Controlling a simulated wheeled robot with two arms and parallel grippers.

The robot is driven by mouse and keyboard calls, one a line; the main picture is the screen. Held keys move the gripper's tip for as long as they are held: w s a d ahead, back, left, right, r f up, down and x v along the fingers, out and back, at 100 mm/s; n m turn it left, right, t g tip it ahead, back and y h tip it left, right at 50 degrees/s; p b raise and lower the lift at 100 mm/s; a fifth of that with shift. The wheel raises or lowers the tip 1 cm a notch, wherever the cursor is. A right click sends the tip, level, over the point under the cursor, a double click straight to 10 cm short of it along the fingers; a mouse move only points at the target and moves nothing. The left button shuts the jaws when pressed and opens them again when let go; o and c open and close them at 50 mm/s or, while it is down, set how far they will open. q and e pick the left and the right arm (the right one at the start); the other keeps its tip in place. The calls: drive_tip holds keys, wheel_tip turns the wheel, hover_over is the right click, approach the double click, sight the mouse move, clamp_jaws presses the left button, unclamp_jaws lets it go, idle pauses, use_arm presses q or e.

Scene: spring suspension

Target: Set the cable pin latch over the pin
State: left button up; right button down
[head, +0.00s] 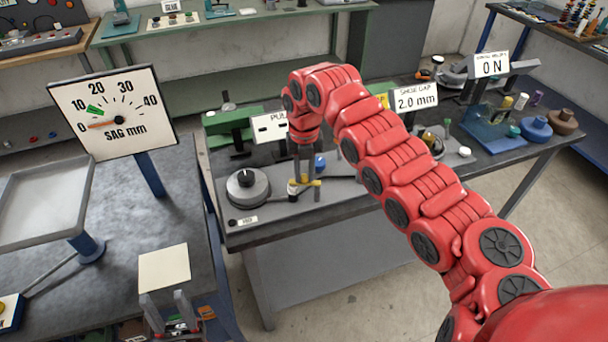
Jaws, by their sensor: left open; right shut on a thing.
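My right gripper (305,177) reaches down from the red arm over the grey bench fixture. It is shut on a small yellow piece (314,183), which looks like the cable pin latch. A short upright post with a pale top (292,188), perhaps the pin, stands just left of the yellow piece. At this size I cannot tell whether the latch is around the post or beside it.
A partly hidden sign (270,128) stands behind. The sag gauge (115,112) and a grey tray (45,205) are at left. My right arm hides part of the bench.

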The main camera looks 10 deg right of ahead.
drive_tip(key=c, duration=0.7)
unclamp_jaws()
drive_tip(key=shift+r, duration=0.1)
drive_tip(key=shift+r, duration=0.35)
wheel_tip(320, 180, up, 7)
drive_tip(key=shift+r+b, duration=0.1)
drive_tip(key=shift+b, duration=0.5)
wheel_tip(320, 180, up, 8)
drive_tip(key=r+p, duration=0.1)
drive_tip(key=p, duration=0.6)
hover_over(305, 176)
drive_tip(key=shift+a+r+p, duration=0.1)
drive_tip(key=shift+r+p, duration=0.05)
drive_tip(key=shift+p, duration=0.45)
